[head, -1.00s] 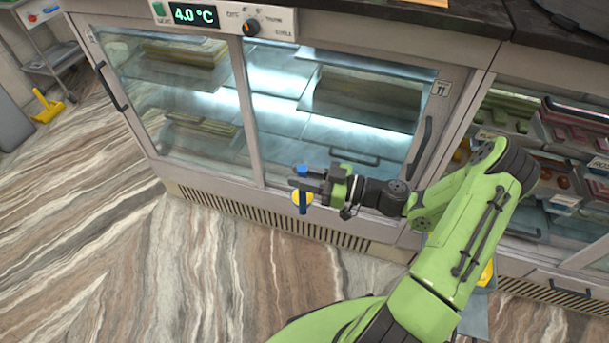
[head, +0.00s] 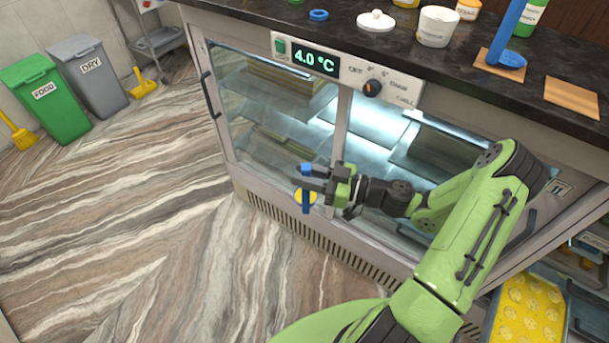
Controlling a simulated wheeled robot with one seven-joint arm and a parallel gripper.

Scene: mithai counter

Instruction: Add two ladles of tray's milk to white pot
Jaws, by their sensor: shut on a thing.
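A blue ladle (head: 510,58) rests on a wooden board at the right of the counter. I cannot make out a tray of milk.
A white lid (head: 376,22) and a blue ring (head: 318,15) lie left of the pot. An empty wooden board (head: 572,97) is at right. A tray of yellow sweets (head: 527,310) is at lower right. Green and grey bins (head: 88,70) stand far left.

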